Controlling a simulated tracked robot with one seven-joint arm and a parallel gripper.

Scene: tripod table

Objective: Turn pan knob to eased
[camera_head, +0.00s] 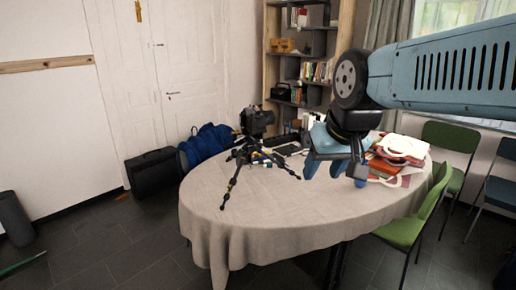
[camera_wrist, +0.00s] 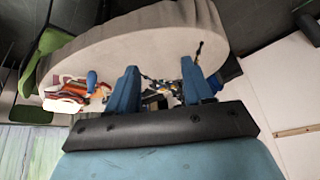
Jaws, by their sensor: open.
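A black camera (camera_head: 257,121) is mounted on a small tripod (camera_head: 250,160) with spread dark legs, standing on the left part of the table. The pan knob is too small to make out. My gripper (camera_head: 334,168) hangs over the right part of the table, to the right of the tripod and apart from it. In the wrist view my gripper's two blue fingers (camera_wrist: 160,88) are spread wide with nothing held between them.
The oval table (camera_head: 240,215) has a beige cloth, and its front is bare. Red books and papers (camera_head: 390,158) lie at the right. A keyboard (camera_head: 288,149) lies behind the tripod. Green chairs (camera_head: 405,228) stand at the right, and a blue bag (camera_head: 207,143) is behind the table.

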